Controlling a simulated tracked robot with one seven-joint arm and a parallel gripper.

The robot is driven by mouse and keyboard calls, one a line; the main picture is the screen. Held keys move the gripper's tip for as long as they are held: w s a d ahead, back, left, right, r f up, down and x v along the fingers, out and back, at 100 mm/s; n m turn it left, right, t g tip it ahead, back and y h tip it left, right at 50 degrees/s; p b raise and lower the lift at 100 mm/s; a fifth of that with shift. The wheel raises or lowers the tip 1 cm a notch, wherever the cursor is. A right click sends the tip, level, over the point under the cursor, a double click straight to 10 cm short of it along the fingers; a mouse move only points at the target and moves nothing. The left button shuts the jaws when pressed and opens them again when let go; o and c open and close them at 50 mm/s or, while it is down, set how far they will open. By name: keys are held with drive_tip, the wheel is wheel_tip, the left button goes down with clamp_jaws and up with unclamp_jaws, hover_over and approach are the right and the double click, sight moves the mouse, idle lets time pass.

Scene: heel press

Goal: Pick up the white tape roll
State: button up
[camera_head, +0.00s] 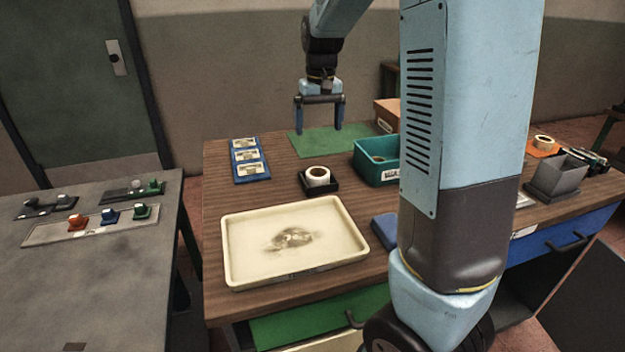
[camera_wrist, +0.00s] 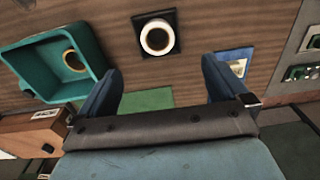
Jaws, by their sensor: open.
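The white tape roll (camera_head: 317,175) sits in a small black square holder (camera_head: 333,187) on the wooden table, in front of the green mat. In the wrist view the white tape roll (camera_wrist: 157,37) shows from above at the top middle, with a brown inner ring, on its black holder (camera_wrist: 139,19). My gripper (camera_head: 320,130) is open and empty above the green mat, behind the roll in the head view. In the wrist view my gripper (camera_wrist: 162,72) has its two blue fingers spread wide, with the roll beyond their tips and apart from them.
A teal bin (camera_head: 367,160) with a roll inside stands right of the tape. A cream tray (camera_head: 240,225) lies in front, and a blue card rack (camera_head: 249,172) stands to the left. A cardboard box (camera_head: 387,112) is behind. My arm hides part of the table's right side.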

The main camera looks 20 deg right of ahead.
drive_tip(key=w+f, duration=0.1)
hover_over(318, 168)
drive_tip(key=s+a, duration=0.1)
drive_tip(key=s, duration=0.1)
wheel_tip(318, 168, down, 8)
drive_tip(key=f, duration=0.1)
drive_tip(key=shift+d+f, duration=0.15)
drive_tip(key=shift+f, duration=2.3)
drive_tip(key=c, duration=1.1)
